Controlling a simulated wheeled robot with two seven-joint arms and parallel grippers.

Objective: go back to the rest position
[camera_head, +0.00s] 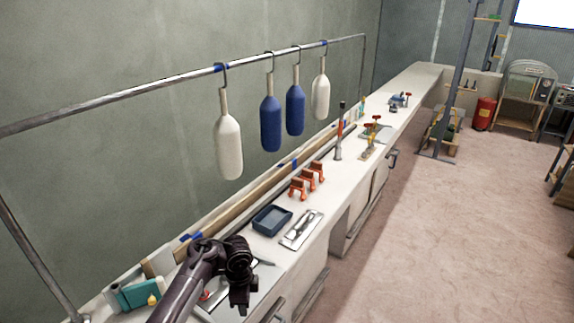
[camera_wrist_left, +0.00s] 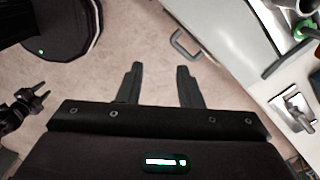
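My left gripper (camera_head: 240,306) shows in the head view at the bottom, with its arm coming in from the lower left. It hangs over the near part of the white workbench (camera_head: 338,228). In the left wrist view its two fingers (camera_wrist_left: 160,82) are spread apart, with only bare floor showing between them, so it is open and empty. A dark jointed piece, which looks like my right gripper (camera_wrist_left: 40,93), shows at the left edge of the left wrist view. It is too small to tell whether it is open. The head view does not show my right arm.
White and blue fenders (camera_head: 270,124) hang from a metal rail (camera_head: 130,96) above the bench. A dark blue tray (camera_head: 271,220), orange clamps (camera_head: 307,181) and other tools lie on the bench. A bench handle (camera_wrist_left: 186,46) is close to the left fingers. The floor (camera_head: 440,235) at right is clear.

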